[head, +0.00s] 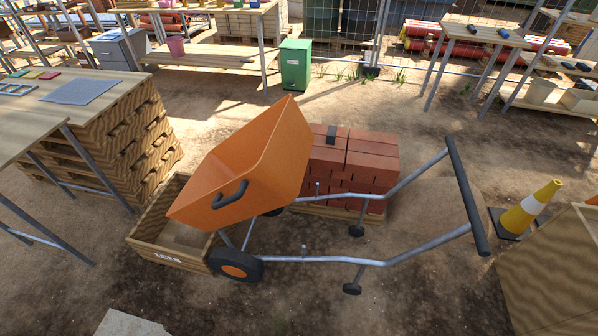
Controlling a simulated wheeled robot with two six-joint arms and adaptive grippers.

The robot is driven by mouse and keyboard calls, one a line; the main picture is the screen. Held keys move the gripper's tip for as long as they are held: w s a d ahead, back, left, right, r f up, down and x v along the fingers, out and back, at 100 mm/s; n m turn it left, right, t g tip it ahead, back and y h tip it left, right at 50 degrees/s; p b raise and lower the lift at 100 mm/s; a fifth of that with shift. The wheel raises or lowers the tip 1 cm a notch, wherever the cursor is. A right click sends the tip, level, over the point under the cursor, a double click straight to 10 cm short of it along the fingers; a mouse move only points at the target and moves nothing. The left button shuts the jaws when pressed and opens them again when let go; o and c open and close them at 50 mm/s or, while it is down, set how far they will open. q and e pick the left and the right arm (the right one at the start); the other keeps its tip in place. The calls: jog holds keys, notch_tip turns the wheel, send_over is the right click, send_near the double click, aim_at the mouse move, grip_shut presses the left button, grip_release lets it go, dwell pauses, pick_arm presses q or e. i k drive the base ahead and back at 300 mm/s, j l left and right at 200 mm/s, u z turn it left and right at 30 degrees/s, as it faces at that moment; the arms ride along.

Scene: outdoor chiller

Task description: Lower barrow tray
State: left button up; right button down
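An orange barrow tray (255,155) is tilted steeply on its grey tube frame (330,259). Its right end is raised high and its left end points down over a wooden box (165,258). A black handle (230,195) sits on the tray's near side. The barrow's push bar (467,195) is at the right, and a black wheel with an orange hub (236,266) rests at the box's right side. Neither of my grippers shows in the head view.
A stack of red bricks (352,160) stands right behind the barrow. A yellow cone (532,207) and a wooden crate (550,272) stand at the right. Stacked pallets (130,140) and a table (25,125) are at the left. Bare ground in front is mostly clear.

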aim_at(260, 168)
jog(key=i+j+z, duration=0.15)
jog(key=j, duration=0.8)
jog(key=i+j+z, duration=0.15)
jog(key=j, duration=0.8)
jog(key=i+j+z, duration=0.1)
jog(key=j, duration=0.85)
jog(key=i+j+z, duration=0.15)
jog(key=j, duration=0.85)
jog(key=l, duration=0.75)
jog(key=i, duration=0.05)
